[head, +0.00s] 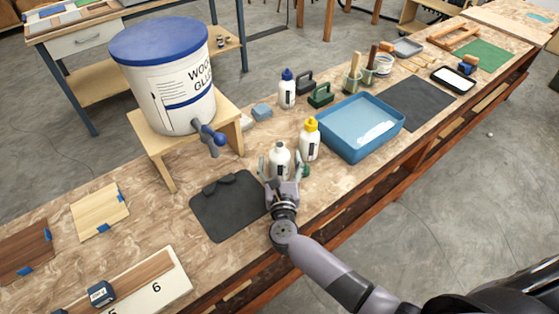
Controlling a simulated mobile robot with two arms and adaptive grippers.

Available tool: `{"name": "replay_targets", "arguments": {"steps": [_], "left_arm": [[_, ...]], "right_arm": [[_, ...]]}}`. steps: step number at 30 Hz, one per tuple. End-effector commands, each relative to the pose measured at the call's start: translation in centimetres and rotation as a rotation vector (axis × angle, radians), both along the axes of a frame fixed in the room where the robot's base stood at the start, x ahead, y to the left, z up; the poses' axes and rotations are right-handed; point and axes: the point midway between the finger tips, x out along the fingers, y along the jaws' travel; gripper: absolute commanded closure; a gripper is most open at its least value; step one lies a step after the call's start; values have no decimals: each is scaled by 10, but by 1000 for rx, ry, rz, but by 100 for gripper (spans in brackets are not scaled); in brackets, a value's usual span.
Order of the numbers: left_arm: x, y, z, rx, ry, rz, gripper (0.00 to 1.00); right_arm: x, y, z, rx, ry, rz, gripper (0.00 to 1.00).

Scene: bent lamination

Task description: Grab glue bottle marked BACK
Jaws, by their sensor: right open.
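Three white glue bottles stand on the bench. One with a blue cap (288,92) is at the back. One with a yellow cap (310,143) is nearer, just right of my right gripper. One with a pale top (279,157) is directly at my right gripper. I cannot read a BACK marking on any of them. My right gripper (282,170) is open, its fingers spread on either side of the pale-topped bottle, whose lower part is partly hidden. Whether the fingers touch it I cannot tell. My left gripper is not in view.
A wood glue bucket (165,85) with a spigot stands on a wooden stand (232,122). A blue tray (360,125) is right of the bottles. A dark mat (228,212) lies left of my gripper. A small green object (305,171) is beside the gripper.

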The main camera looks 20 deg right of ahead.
Motion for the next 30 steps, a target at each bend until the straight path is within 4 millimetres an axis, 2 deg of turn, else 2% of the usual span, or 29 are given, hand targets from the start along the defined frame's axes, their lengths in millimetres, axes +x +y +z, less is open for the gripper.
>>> {"name": "replay_targets", "arguments": {"steps": [3,10,30], "left_arm": [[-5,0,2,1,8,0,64],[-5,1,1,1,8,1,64],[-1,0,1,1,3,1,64]], "right_arm": [[7,-2,0,1,1,0,28],[8,-2,-1,1,1,0,28],[7,-2,0,0,1,0,73]]}}
